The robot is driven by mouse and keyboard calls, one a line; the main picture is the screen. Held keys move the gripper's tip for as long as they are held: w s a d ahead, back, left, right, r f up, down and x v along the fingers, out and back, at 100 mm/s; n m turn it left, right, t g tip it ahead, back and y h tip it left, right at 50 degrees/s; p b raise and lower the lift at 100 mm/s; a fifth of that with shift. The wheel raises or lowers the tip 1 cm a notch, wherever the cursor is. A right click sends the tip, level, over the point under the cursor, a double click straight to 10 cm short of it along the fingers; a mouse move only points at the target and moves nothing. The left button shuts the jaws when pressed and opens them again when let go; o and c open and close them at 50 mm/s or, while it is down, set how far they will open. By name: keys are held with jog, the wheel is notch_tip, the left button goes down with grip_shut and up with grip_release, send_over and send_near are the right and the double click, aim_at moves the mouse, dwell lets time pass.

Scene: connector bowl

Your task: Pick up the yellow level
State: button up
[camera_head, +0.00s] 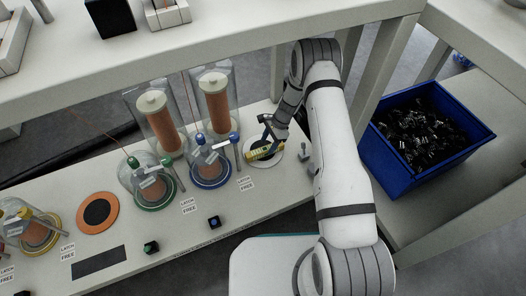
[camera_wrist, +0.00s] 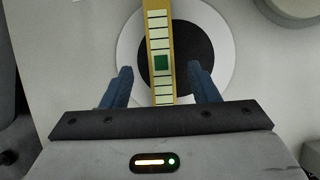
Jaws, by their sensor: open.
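The yellow level (camera_head: 264,151) is a bar that shows over a white disc with a dark centre at the right part of the bench. In the wrist view the yellow level (camera_wrist: 159,58) stands lengthwise in the picture, with pale segments and a green square. My gripper (camera_head: 270,128) is at the level in the head view. In the wrist view my gripper (camera_wrist: 162,82) has its two blue fingers apart, one on each side of the level. Gaps show between the fingers and the level. The level's near end meets the dark gripper edge in the picture.
Glass domes with coloured bases, such as the blue-based one (camera_head: 211,165) and the green-based one (camera_head: 152,185), stand left of my gripper. Tall glass cylinders (camera_head: 214,103) stand behind. A blue bin (camera_head: 415,140) of dark parts is at right. An orange disc (camera_head: 97,212) lies at left.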

aim_at(265, 149)
jog(key=b+x, duration=0.2)
jog(key=x, duration=0.2)
jog(key=shift+w+a+f, duration=0.1)
jog(key=shift+a+f, duration=0.05)
jog(key=shift+f, duration=0.15)
jog(key=shift+r, duration=0.1)
jog(key=shift+c, duration=0.5)
jog(key=c, duration=1.1)
